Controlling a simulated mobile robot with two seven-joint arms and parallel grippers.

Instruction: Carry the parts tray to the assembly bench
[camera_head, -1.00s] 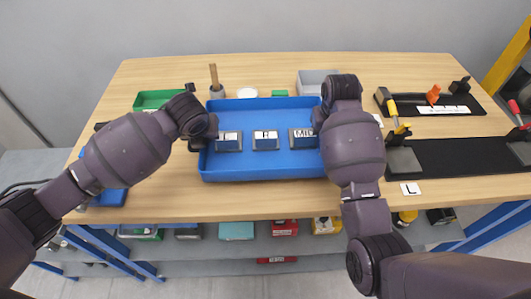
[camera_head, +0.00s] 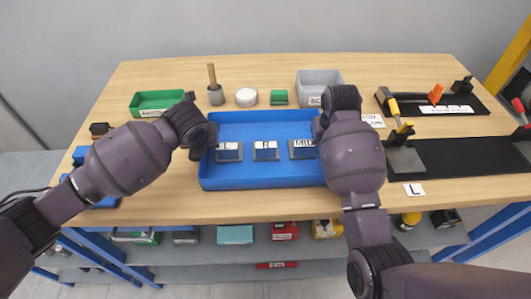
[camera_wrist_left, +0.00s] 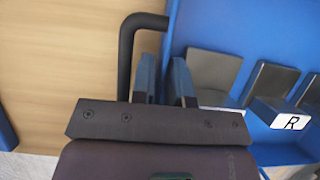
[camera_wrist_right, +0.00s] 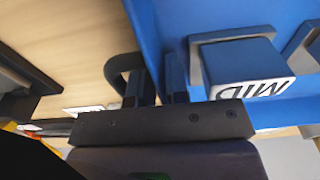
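The blue parts tray (camera_head: 262,182) is over the wooden bench top. Three grey blocks with blue sit in a row inside it; labels R (camera_wrist_left: 291,121) and MID (camera_wrist_right: 252,89) are readable, and the leftmost block (camera_head: 228,152) has a less clear label. My left gripper (camera_head: 208,136) is at the tray's left wall, its fingers (camera_wrist_left: 164,80) closed about the wall by a black handle. My right gripper (camera_head: 318,130) grips the right wall likewise, its fingers (camera_wrist_right: 158,82) beside the handle (camera_wrist_right: 112,72). I cannot tell whether the tray touches the bench.
Behind the tray stand a green bin (camera_head: 154,101), a cup with a stick (camera_head: 215,94), a white round item (camera_head: 246,97), a green piece (camera_head: 279,97) and a grey bin (camera_head: 318,80). Black fixtures with clamps (camera_head: 404,158) occupy the right. Bare wood (camera_head: 180,207) lies in front.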

